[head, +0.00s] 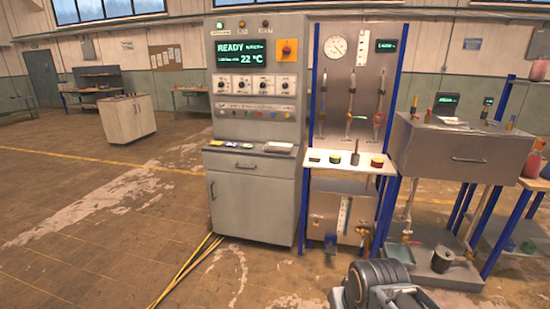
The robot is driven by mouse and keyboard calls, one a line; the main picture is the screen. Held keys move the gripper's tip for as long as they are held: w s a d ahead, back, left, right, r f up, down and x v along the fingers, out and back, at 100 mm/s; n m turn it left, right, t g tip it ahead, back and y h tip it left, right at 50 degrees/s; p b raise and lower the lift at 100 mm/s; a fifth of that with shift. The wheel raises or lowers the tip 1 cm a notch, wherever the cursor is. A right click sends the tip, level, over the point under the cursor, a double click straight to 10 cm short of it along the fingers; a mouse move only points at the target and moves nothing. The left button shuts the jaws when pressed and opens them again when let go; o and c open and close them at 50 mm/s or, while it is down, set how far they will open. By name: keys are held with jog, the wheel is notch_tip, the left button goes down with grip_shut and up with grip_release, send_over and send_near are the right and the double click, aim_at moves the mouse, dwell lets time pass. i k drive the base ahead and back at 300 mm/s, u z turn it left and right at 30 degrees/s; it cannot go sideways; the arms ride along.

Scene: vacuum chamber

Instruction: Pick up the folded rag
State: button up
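I cannot make out the folded rag for certain. A small pale flat item (451,122) lies on top of the grey metal cabinet at the right; it is too small to tell whether it is cloth or paper. A dark rounded part of my own arm shows at the bottom edge, right of centre. No gripper fingers show, so I cannot see whether my gripper is open or holds anything.
The tall control console (253,183) stands in the middle, with a gauge rack (352,60) beside it. The metal cabinet (458,158) with a drawer handle is at the right. Yellow cables (187,269) run over the floor before the console. The floor at left is largely open.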

aim_at(312, 158)
jog(key=u, duration=0.4)
jog(key=i, duration=2.3)
jog(key=z, duration=0.4)
jog(key=i, duration=1.3)
jog(key=z, duration=0.4)
